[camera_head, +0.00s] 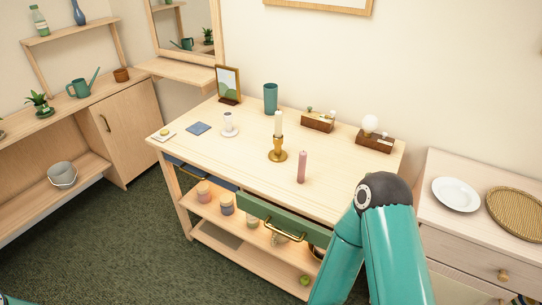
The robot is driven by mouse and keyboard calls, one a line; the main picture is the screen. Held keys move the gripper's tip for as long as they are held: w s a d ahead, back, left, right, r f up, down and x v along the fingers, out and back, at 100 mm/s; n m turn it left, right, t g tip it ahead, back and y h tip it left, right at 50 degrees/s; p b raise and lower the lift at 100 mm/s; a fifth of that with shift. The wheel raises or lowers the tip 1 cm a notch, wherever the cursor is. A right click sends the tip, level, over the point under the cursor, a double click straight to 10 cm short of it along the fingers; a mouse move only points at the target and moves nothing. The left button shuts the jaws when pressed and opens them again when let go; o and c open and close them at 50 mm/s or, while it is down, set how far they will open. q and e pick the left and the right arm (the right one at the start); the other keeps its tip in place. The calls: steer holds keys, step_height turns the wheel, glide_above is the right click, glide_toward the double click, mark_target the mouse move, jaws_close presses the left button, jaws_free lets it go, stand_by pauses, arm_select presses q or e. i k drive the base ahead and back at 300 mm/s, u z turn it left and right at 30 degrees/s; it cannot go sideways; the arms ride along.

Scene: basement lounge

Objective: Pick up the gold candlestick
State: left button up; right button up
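The gold candlestick (278,155) stands upright near the middle of the wooden table (244,165). A cream candle (278,124) is set in its top. No gripper is near it in this view. A teal arm of mine with a black joint comes up from the bottom right, in front of the table's right end. Its gripper is not in view, nor is the other gripper.
A pink candle (302,167) stands just right of the candlestick. A green drawer (286,218) is below.

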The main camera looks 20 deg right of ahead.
mark_target(277, 155)
steer(key=z, duration=0.1)
steer(key=i, duration=0.9)
steer(key=u, duration=0.05)
